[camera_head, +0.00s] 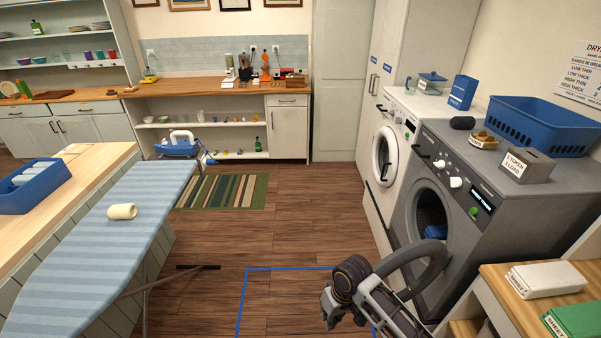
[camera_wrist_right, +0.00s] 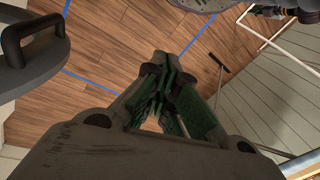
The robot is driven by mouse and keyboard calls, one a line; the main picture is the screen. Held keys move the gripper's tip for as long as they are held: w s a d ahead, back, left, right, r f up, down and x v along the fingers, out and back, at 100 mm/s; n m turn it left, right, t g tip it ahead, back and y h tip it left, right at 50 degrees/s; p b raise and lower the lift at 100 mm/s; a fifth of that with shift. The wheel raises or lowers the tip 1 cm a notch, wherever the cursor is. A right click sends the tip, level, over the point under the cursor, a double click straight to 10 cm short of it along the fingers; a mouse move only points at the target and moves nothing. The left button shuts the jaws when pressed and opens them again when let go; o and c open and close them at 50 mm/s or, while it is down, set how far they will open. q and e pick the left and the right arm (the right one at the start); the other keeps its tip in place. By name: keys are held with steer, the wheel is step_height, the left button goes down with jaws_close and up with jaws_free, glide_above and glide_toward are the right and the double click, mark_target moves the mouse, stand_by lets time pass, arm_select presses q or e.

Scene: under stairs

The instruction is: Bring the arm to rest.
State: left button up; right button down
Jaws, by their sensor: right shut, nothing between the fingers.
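My right arm reaches in from the bottom of the head view, over the wooden floor in front of the grey dryer (camera_head: 462,160). Its gripper (camera_head: 333,308) points down at the lower middle. In the right wrist view the dark and green fingers (camera_wrist_right: 158,92) are together with nothing between them. Only floor shows beyond the tips. My left gripper is not in view.
A grey round door with a black handle (camera_wrist_right: 32,40) is close at the left of the wrist view. The striped ironing board (camera_head: 100,235) is left, its dark foot (camera_wrist_right: 218,66) low. Blue tape (camera_head: 295,268) marks the floor. A counter with a white binder (camera_head: 545,279) is right.

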steer(key=s+d+r+m+t+h, duration=0.1)
steer(key=s+d+r+t, duration=0.1)
steer(key=s+d+r, duration=0.4)
steer(key=s+d+r+m+t+h, duration=0.15)
steer(key=s+d, duration=0.25)
steer(key=d, duration=0.4)
step_height(320, 180, down, 33)
steer(key=s+g, duration=0.1)
steer(key=s, duration=0.1)
steer(key=s+d+f, duration=0.2)
steer(key=s+f, duration=0.8)
steer(key=s, duration=0.1)
steer(key=s+d+f+g, duration=0.1)
steer(key=s+d+f, duration=0.1)
steer(key=s+f, duration=0.7)
steer(key=s, duration=0.2)
steer(key=shift+s+f, duration=0.35)
steer(key=shift+f, duration=0.05)
steer(key=shift+s+n+y, duration=0.1)
steer(key=shift+n+y, duration=0.15)
